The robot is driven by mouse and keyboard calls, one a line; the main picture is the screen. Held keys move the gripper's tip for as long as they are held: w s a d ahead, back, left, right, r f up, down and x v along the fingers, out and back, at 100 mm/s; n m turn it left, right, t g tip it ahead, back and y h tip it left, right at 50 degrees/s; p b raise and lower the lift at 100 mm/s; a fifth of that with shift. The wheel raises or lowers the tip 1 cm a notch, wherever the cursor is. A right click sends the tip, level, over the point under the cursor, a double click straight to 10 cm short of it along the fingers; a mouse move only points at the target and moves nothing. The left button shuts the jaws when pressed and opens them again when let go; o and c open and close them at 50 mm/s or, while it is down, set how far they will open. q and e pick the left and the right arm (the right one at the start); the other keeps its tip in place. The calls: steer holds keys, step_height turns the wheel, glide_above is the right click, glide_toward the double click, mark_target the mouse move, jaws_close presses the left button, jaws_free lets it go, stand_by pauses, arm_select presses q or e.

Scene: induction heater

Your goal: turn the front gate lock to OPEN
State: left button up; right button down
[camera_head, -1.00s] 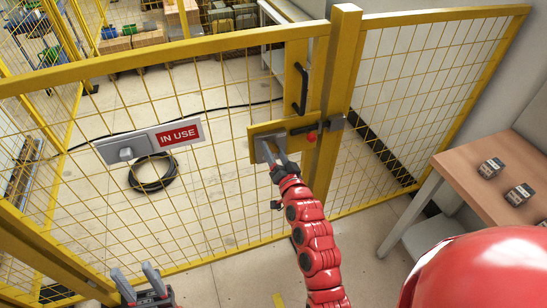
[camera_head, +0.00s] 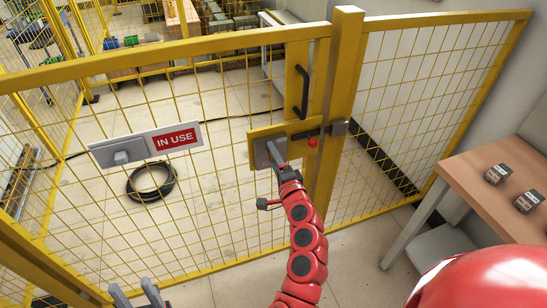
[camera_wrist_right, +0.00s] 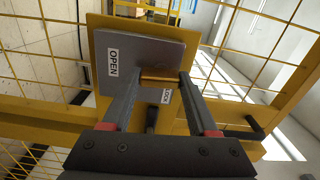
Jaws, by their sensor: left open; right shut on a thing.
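The front gate lock (camera_head: 262,154) is a grey plate on a yellow backing on the gate (camera_head: 200,47), beside the gate post. In the right wrist view, the lock plate (camera_wrist_right: 150,48) carries an OPEN label (camera_wrist_right: 113,62) at left and a partly hidden LOCK label (camera_wrist_right: 166,96) below the knob. My right gripper (camera_head: 275,151) is at the lock; in its wrist view its fingers (camera_wrist_right: 159,82) are shut on the lock's knob (camera_wrist_right: 158,76). The knob's exact pointing is hard to tell. My left gripper (camera_head: 134,291) is open and empty at the lower left, away from the gate.
A black handle (camera_head: 301,92) and a bolt with a red knob (camera_head: 312,142) sit near the lock. An IN USE sign (camera_head: 175,139) with a grey slider hangs on the mesh. A wooden table (camera_head: 490,185) with small boxes stands at right.

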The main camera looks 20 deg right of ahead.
steer(key=shift+m, duration=0.5)
steer(key=shift+c, duration=0.8)
jaws_free()
steer(key=s+p, duration=0.4)
steer(key=s, duration=1.3)
steer(key=shift+s+d, duration=0.25)
steer(key=shift+d, duration=0.05)
